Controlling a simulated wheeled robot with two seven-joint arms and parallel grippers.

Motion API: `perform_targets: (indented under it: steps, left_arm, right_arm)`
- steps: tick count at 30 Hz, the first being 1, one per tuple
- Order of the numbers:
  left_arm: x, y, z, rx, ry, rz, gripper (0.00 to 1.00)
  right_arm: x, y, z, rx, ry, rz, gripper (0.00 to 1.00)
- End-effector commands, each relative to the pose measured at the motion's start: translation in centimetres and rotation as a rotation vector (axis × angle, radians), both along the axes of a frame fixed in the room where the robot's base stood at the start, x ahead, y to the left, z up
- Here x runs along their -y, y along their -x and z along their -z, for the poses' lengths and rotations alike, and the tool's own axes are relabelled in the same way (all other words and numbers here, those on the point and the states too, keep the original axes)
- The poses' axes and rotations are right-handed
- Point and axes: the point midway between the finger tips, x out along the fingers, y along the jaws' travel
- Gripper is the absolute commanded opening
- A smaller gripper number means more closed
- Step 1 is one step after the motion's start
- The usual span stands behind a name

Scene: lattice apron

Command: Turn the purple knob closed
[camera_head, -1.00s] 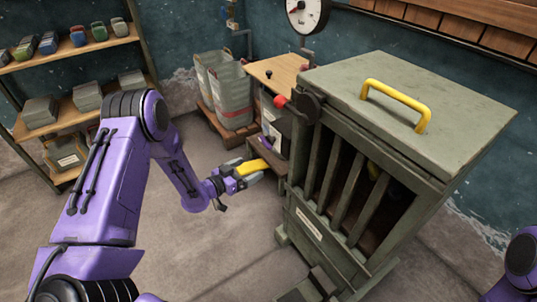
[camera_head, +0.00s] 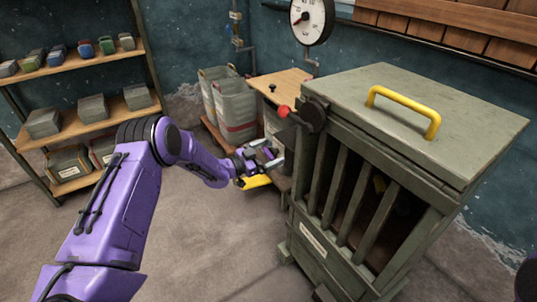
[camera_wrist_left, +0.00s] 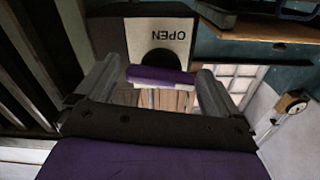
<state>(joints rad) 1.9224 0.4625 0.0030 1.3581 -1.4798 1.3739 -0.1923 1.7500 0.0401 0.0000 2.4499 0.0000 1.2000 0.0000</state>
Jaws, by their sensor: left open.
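The purple knob (camera_wrist_left: 160,75) is a bar on a black hub, lying nearly level in the left wrist view. Behind it is a pale plate (camera_wrist_left: 172,24) with the word OPEN upside down. My left gripper (camera_head: 268,155) is open in the head view, close to the grey box beside the slatted cabinet. In the left wrist view its fingers (camera_wrist_left: 157,76) stand at either end of the knob, which shows between them. I cannot tell whether they touch it. The knob is not clear in the head view. My right gripper is not in view.
The slatted green cabinet (camera_head: 345,200) with a yellow handle (camera_head: 405,108) stands close to the right of my left gripper. A red-tipped lever (camera_head: 284,111) sticks out above it. Grey bins (camera_head: 234,105) stand behind. The floor (camera_head: 200,235) in front is clear.

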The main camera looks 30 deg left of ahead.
Motion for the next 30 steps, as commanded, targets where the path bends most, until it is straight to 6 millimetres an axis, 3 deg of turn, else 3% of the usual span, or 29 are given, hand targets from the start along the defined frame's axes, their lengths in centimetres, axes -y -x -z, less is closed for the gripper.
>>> perform_targets:
  steps: [4,9,20,30]
  left_arm:
    - [0.0,0.0,0.0,-0.001,0.001,0.000,0.96]
    - [0.0,0.0,0.0,-0.001,0.001,0.000,0.44]
    - [0.0,0.1,0.1,0.021,-0.038,0.000,0.45]
    - [0.2,0.2,0.4,0.140,-0.240,0.001,0.45]
  right_arm:
    - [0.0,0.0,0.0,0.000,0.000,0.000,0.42]
    - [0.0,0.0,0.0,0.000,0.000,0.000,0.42]
    - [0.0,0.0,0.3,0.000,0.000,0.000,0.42]
    - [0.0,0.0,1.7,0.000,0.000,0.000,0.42]
